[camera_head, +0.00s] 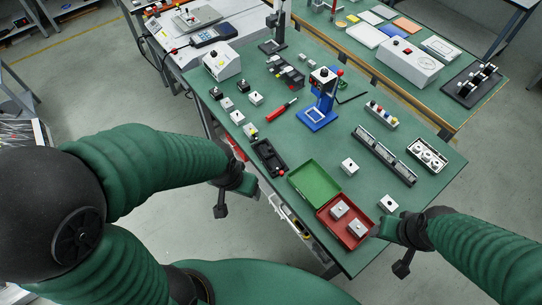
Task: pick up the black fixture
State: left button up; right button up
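A black fixture (266,155), a dark open frame with a red ball at its near end, lies on the green table close to its left edge. My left gripper (236,194) is just off that edge, to the lower left of the black fixture and apart from it. My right gripper (397,246) is off the table's lower right edge, far from the black fixture. Both grippers are small and partly hidden by their own wrists, so I cannot see if they are open or shut. Nothing shows held in either.
An open box with green lid (315,182) and red tray (346,222) holds grey blocks, right of the fixture. A red screwdriver (281,110) and a blue press stand (318,112) lie beyond. A long black rail (384,155) is farther right. Small white blocks sit around.

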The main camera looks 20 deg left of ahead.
aim_at(270, 158)
jog(key=i+j, duration=0.15)
jog(key=j, duration=0.25)
jog(key=i+j, duration=0.1)
jog(key=j, duration=0.3)
jog(key=i+j, duration=0.15)
jog(key=j, duration=0.25)
jog(key=i+j, duration=0.15)
jog(key=j, duration=0.3)
